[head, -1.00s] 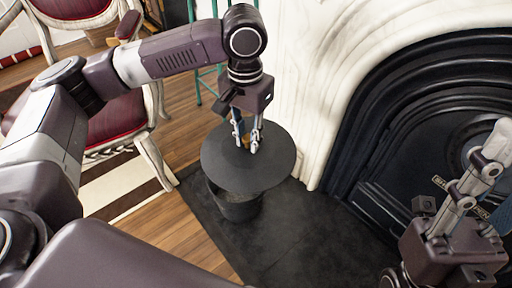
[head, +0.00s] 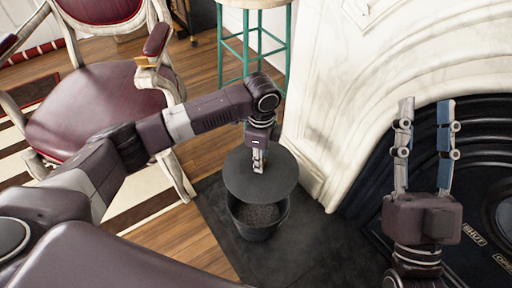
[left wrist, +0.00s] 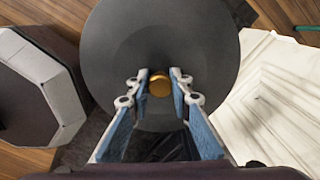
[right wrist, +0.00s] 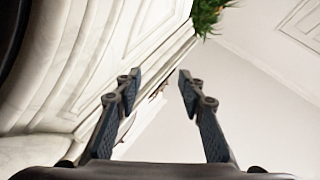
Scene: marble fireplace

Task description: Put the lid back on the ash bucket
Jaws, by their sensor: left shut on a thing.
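My left gripper (head: 259,158) is shut on the brass knob (left wrist: 158,84) of a flat, dark grey round lid (head: 255,183). The lid also fills the upper middle of the left wrist view (left wrist: 160,40). The dark ash bucket (head: 257,229) stands upright on the floor slab below the lid. The lid appears above the bucket and offset toward its far side. The near part of the bucket's opening shows grey ash, and the lid hides the far part. My right gripper (head: 424,105) is open and empty, fingers pointing up, well right of the bucket; its fingers also show in the right wrist view (right wrist: 157,85).
The marble fireplace surround (head: 340,95) stands close right of the bucket, with the black firebox (head: 480,150) beyond. A red chair (head: 95,110) is at the left and a green-legged stool (head: 250,45) behind. The dark slab (head: 310,245) is clear in front.

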